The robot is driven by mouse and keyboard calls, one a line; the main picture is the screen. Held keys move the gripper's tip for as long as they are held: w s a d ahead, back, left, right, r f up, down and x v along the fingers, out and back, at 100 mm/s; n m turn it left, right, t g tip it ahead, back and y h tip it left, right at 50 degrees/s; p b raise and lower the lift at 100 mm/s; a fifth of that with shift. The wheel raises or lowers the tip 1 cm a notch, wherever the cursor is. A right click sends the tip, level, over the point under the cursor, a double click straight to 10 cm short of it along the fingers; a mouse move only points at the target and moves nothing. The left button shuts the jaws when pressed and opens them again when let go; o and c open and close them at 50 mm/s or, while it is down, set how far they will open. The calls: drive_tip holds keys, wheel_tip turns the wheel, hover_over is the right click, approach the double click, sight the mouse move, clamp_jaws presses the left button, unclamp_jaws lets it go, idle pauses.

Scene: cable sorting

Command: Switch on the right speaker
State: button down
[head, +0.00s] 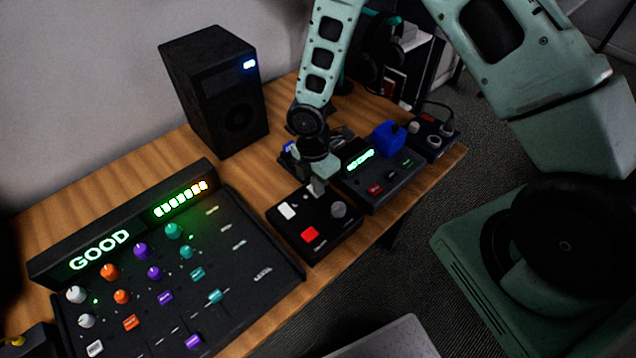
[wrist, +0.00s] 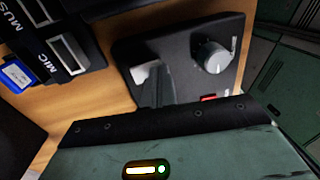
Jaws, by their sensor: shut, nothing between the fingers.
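The black speaker (head: 215,95) stands upright at the back of the desk, with a small blue-white light (head: 249,64) glowing on its front. My gripper (head: 318,187) is shut and empty over the back part of this box. In the wrist view my fingers (wrist: 157,85) partly cover the white switch (wrist: 146,72); I cannot tell whether they touch it. The knob (wrist: 212,57) is to their right.
A mixer (head: 180,280) with a lit "GOOD" display fills the desk's left front. A black box with a green display (head: 375,180) and a blue object (head: 388,137) are to the right. Labelled slots (wrist: 65,50) and a blue item (wrist: 18,74) are left in the wrist view.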

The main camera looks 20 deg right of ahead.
drive_tip(key=shift+f, duration=0.1)
drive_tip(key=shift+w+a+r+p, duration=0.1)
drive_tip(key=shift+w+a+p, duration=0.05)
drive_tip(key=shift+w+p, duration=0.15)
drive_tip(key=shift+w+a+r+p, duration=0.1)
drive_tip(key=shift+w+p, duration=0.05)
drive_tip(key=shift+w, duration=0.25)
drive_tip(key=shift+r+p, duration=0.5)
drive_tip(key=shift+r, duration=0.15)
wheel_tip(320, 180, up, 13)
drive_tip(key=s+p, duration=0.1)
drive_tip(key=shift+s+d+f, duration=0.2)
drive_tip(key=shift+s+d, duration=0.05)
drive_tip(key=shift+s, duration=0.05)
drive_tip(key=s+a+r+m, duration=0.2)
drive_tip(key=s+r+m, duration=0.5)
drive_tip(key=s, duration=0.3)
drive_tip(key=s+a+r+m+t+y, duration=0.1)
drive_tip(key=s+a+r+m, duration=0.1)
drive_tip(key=s+r+m, duration=0.5)
drive_tip(key=s+r, duration=0.2)
drive_tip(key=s, duration=0.1)
drive_tip(key=shift+s+a+r, duration=0.15)
drive_tip(key=shift+a+r, duration=0.1)
drive_tip(key=shift+a, duration=0.1)
idle(0.6)
